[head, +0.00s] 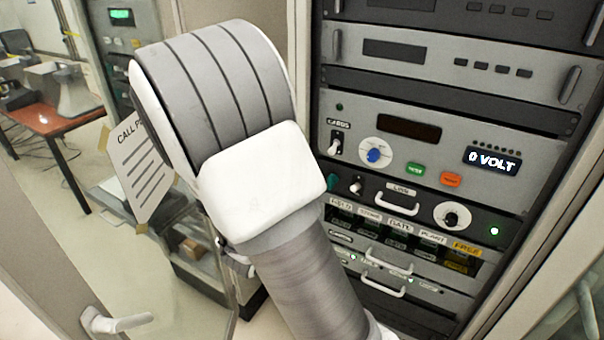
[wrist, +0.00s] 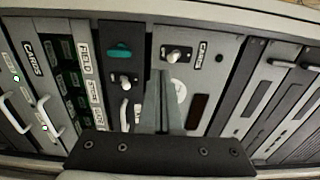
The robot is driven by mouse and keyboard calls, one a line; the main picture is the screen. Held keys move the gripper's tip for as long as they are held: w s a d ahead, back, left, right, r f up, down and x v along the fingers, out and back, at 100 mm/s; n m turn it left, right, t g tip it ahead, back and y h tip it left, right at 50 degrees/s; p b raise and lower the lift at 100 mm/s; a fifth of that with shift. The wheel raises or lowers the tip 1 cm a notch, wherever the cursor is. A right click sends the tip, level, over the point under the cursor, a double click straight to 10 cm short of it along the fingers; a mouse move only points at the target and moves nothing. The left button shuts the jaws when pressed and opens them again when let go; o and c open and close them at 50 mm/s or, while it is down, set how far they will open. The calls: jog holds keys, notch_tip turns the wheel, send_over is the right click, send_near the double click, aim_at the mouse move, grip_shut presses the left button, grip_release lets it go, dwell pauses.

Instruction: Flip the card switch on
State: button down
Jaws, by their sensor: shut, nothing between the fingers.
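The card switch is a small toggle with a pale tip (head: 335,147) under a "CARDS" label on the grey rack panel (head: 452,140); its lever looks tilted down. In the wrist view the toggle (wrist: 174,56) sits beside its "CARDS" label, just beyond my fingertips. My gripper (wrist: 160,74) is shut and empty, its fingers reaching over the panel next to the toggle. I cannot tell whether they touch it. In the head view my arm hides the gripper.
A blue knob (head: 376,154), green button (head: 415,168), orange button (head: 450,179) and "0 VOLT" display (head: 493,160) are to the right. Drawer handles (head: 392,205) stick out lower down.

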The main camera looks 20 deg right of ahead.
send_near(336, 154)
jog(key=x, duration=0.4)
jog(key=shift+w+d+f+b, duration=0.1)
jog(key=shift+w+d+b, duration=0.2)
jog(key=shift+d+b, duration=0.25)
jog(key=shift+w+d, duration=0.3)
